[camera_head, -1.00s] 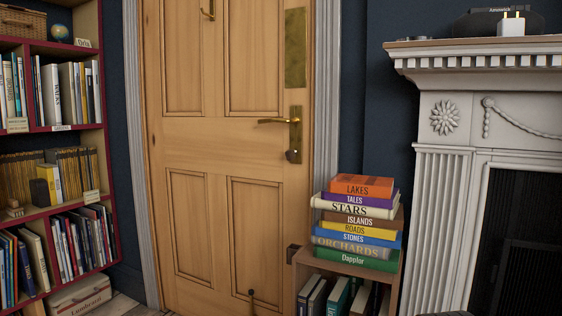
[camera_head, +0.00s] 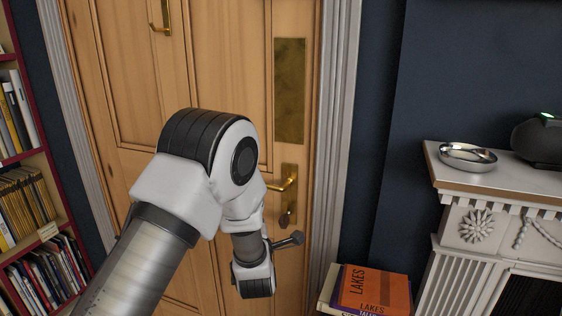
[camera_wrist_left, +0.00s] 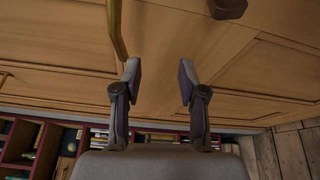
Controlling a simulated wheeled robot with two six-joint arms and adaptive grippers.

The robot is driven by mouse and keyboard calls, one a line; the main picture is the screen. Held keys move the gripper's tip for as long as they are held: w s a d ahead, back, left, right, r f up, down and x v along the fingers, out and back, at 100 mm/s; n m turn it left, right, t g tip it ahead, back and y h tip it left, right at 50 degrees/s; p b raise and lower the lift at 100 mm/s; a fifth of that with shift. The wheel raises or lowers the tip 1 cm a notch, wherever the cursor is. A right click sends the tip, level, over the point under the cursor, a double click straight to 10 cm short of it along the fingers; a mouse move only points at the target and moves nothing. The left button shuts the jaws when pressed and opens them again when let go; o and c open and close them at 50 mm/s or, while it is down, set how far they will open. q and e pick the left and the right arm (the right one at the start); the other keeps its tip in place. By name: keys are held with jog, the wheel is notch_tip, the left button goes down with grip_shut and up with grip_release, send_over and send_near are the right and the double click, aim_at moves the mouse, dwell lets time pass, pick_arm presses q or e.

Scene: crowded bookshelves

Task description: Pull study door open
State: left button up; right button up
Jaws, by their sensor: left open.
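The wooden study door (camera_head: 225,60) stands shut in its grey frame in the head view. Its brass lever handle (camera_head: 284,184) sticks out to the left from a brass plate near the right edge, with a small knob below it. A brass bar, apparently the handle (camera_wrist_left: 115,28), reaches down close to the left fingertip. I cannot tell whether they touch. My right gripper is out of view.
A stack of books (camera_head: 372,290) stands right of the door, beside the white fireplace mantel (camera_head: 480,190) with a metal dish (camera_head: 467,157) on it. A full red-edged bookshelf (camera_head: 42,165) stands at the left. Wooden floor (camera_wrist_left: 292,150) shows in the wrist view.

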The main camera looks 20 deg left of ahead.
pick_arm(q)
notch_tip(320, 180, up, 6)
jog(key=p, duration=0.1)
jog(key=p+x, duration=0.2)
jog(key=x, duration=0.5)
jog(key=shift+f, duration=0.1)
jog(key=shift+w+a+f, duration=0.1)
jog(key=shift+w+f, duration=0.05)
jog(key=shift+w, duration=0.15)
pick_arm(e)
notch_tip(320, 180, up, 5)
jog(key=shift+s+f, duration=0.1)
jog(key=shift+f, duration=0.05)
